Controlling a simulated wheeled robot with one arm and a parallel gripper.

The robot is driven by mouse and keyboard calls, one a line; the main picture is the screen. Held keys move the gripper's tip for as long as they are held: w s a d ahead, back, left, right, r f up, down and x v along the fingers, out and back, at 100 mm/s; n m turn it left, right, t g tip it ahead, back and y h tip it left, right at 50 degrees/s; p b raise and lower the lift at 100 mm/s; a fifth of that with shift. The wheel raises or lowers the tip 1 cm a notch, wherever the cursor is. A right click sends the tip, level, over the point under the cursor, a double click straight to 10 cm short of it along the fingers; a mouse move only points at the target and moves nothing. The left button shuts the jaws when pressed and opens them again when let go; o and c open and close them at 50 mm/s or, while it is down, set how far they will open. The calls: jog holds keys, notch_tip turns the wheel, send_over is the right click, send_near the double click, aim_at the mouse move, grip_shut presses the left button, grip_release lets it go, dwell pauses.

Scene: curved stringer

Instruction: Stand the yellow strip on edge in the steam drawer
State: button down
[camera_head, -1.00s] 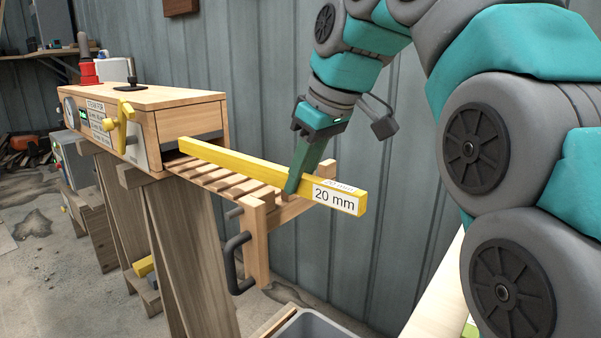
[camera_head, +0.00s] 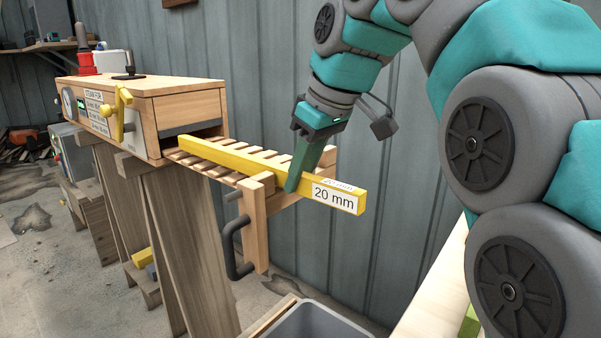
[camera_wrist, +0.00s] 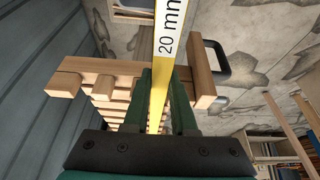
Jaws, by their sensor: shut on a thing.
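The yellow strip (camera_head: 270,172), labelled 20 mm at its near end, is in my gripper (camera_head: 292,185). My gripper is shut on it near the labelled end. In the wrist view the strip (camera_wrist: 160,85) runs between the two green fingers (camera_wrist: 165,100). The steam drawer (camera_head: 257,225) is a slatted wooden tray pulled out of the wooden steam box (camera_head: 185,108). The strip lies lengthwise over the slats, its labelled end past the drawer front. Its far end is outside the box opening. I cannot tell whether it touches the slats.
A dark handle (camera_head: 232,250) hangs on the drawer's front board. A yellow lever (camera_head: 121,110) is on the box's side. A grey bin (camera_head: 320,322) stands below. Wooden legs (camera_head: 195,230) hold the box up. A grey panelled wall (camera_head: 380,200) stands behind the drawer.

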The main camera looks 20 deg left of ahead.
jog(key=shift+f, duration=0.2)
dwell(0.4)
jog(key=c, duration=0.6)
grip_release()
jog(key=shift+c, duration=0.2)
